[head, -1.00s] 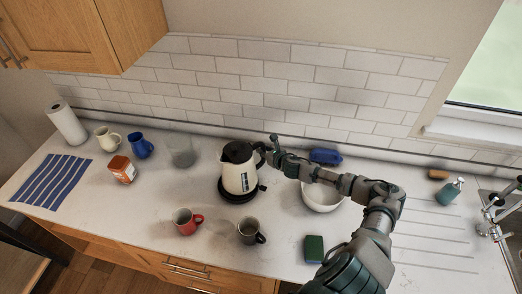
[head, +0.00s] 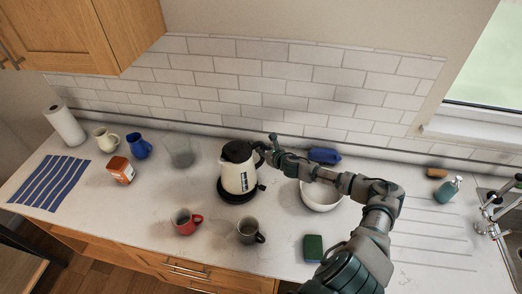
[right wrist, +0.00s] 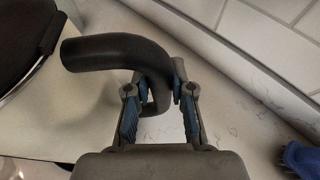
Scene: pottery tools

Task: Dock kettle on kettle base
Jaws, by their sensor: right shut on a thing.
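The kettle (head: 238,176), cream with a black lid and handle, stands upright on the round black kettle base (head: 236,198) in the middle of the counter. In the head view it looks seated; I cannot see the contact itself. My right gripper (head: 268,150) is at the kettle's right side, shut on its handle. In the right wrist view the black handle (right wrist: 118,50) runs down between the fingers of the right gripper (right wrist: 156,105). My left gripper is in neither view.
A white bowl (head: 320,196) stands under my right forearm, with a blue thing (head: 324,155) behind it. A red mug (head: 186,221) and a grey mug (head: 249,231) stand in front of the kettle. A glass container (head: 179,150) is to its left. A green sponge (head: 313,247) lies near the front edge.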

